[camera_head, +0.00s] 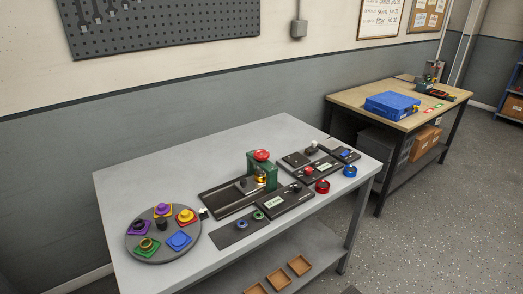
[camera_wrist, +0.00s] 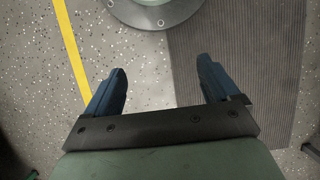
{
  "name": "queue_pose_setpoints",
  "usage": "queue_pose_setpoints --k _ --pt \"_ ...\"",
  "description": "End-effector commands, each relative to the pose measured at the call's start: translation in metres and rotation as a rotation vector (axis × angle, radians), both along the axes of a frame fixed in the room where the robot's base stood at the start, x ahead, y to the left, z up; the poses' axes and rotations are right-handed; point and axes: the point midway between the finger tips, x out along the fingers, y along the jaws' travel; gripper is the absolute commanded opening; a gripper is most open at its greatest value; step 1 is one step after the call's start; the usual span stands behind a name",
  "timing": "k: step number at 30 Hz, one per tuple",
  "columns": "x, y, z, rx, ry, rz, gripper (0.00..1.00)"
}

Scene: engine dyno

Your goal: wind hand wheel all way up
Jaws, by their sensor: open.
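A red wheel-like top (camera_head: 261,155), which looks like the hand wheel, sits on a green upright machine (camera_head: 251,168) on the grey table. It is small in the head view, and I cannot tell how far it is wound. My gripper (camera_wrist: 160,90) shows only in the wrist view. Its two dark blue fingers are wide apart with nothing between them. It points at the floor, away from the table, and the hand wheel is not in the wrist view.
The grey table (camera_head: 130,187) also holds a round tray (camera_head: 185,254) of coloured parts and several dark plates. A wooden bench (camera_head: 355,96) with a blue case (camera_head: 391,105) stands behind right.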

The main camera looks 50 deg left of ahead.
Motion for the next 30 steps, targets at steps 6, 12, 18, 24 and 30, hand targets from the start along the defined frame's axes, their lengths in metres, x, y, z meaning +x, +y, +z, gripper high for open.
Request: queue_pose_setpoints --k 6,12,18,24,30 --pt "0.063 0.003 0.034 0.002 -0.111 0.013 0.89" --pt "0.119 0.012 0.069 0.006 -0.201 0.041 0.89" --pt "0.176 0.031 0.106 0.017 -0.281 0.094 0.89" --pt "0.236 0.070 0.147 0.036 -0.345 0.187 0.89" --pt "0.296 0.139 0.194 0.067 -0.387 0.333 0.89"
